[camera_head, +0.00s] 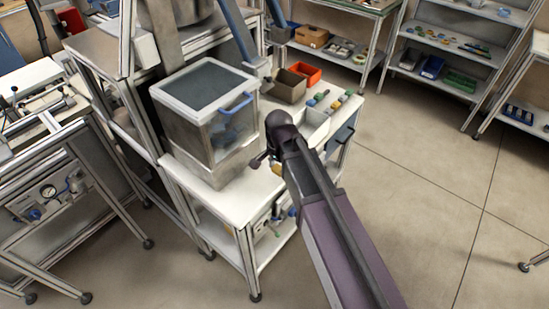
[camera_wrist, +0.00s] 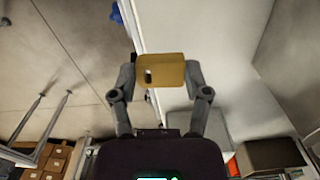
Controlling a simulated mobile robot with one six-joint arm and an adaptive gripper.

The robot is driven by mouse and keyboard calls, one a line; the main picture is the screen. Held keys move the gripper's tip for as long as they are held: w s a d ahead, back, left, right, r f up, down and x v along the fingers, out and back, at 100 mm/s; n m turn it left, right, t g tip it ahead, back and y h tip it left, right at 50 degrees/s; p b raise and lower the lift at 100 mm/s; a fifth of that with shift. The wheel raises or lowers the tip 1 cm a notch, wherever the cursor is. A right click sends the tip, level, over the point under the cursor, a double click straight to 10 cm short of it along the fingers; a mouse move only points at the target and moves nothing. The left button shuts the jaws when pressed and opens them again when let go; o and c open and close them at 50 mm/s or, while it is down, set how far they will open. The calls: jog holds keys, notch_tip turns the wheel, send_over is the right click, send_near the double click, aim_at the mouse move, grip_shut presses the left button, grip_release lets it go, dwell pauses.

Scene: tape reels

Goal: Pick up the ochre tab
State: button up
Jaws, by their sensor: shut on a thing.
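The ochre tab (camera_wrist: 165,70) is a small flat piece with rounded corners and a dark slot at its left side. In the wrist view it sits between the two fingertips of my gripper (camera_wrist: 159,75), which is shut on it, one finger at each side. The white table top lies beyond it, with the table edge running behind the tab. In the head view my gripper (camera_head: 268,164) is over the white table (camera_head: 228,200), and my arm hides much of that area. A small ochre patch shows just below the gripper there.
A clear-sided box with a blue handle (camera_head: 207,105) stands left of my gripper. A brown bin (camera_head: 287,87) and an orange bin (camera_head: 305,73) stand farther back. Several small coloured pieces (camera_head: 327,101) lie on the table's right part. The floor to the right is open.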

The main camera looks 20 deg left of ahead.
jog(key=s+d, duration=0.6)
jog(key=s, duration=0.1)
jog(key=shift+s+r+p, duration=0.35)
jog(key=shift+r+p, duration=0.05)
jog(key=shift+r, duration=0.05)
jog(key=shift+d, duration=0.1)
dwell(0.3)
